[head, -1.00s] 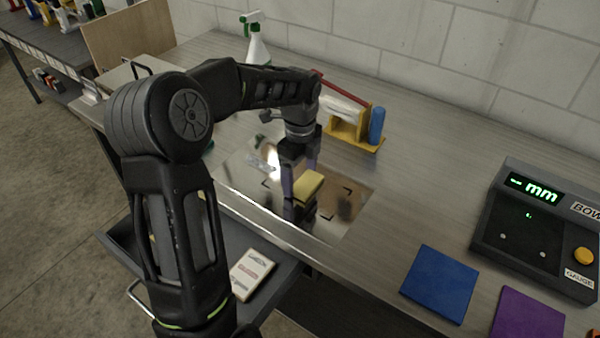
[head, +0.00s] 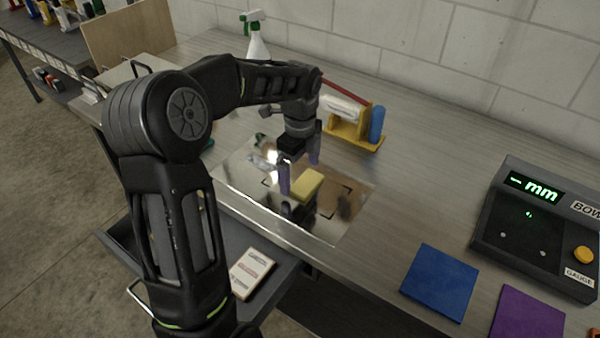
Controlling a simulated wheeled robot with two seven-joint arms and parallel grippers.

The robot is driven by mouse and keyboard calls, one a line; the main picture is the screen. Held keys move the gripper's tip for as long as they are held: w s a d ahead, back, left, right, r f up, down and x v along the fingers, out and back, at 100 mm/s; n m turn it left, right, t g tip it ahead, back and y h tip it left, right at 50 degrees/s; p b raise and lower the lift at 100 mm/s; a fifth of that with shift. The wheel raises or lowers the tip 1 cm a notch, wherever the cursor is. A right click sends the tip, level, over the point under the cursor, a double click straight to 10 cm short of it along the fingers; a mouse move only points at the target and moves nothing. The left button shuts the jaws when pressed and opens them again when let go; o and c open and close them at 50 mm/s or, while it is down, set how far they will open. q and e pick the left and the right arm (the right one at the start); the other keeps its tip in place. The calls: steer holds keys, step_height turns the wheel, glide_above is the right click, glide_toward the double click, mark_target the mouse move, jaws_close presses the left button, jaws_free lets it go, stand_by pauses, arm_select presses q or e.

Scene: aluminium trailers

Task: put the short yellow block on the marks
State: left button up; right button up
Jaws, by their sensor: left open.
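The short yellow block (head: 308,185) rests on a shiny metal plate (head: 342,225) set on the bench. Dark corner marks (head: 347,187) show on the plate around the block's area; some are hidden by the block and the gripper. My left gripper (head: 299,172) is open, with its purple fingers apart, just behind and to the left of the block. It does not hold the block. My right gripper is not in view.
A yellow stand with a blue cylinder (head: 376,124) and a spray bottle (head: 257,38) stand behind. A gauge box (head: 540,225), a blue pad (head: 439,283) and a purple pad (head: 527,315) lie to the right. An open drawer with a labelled box (head: 252,272) is below the front edge.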

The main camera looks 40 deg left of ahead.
mark_target(300, 178)
arm_select(q)
step_height(300, 178, up, 11)
stand_by(0.3)
stand_by(0.6)
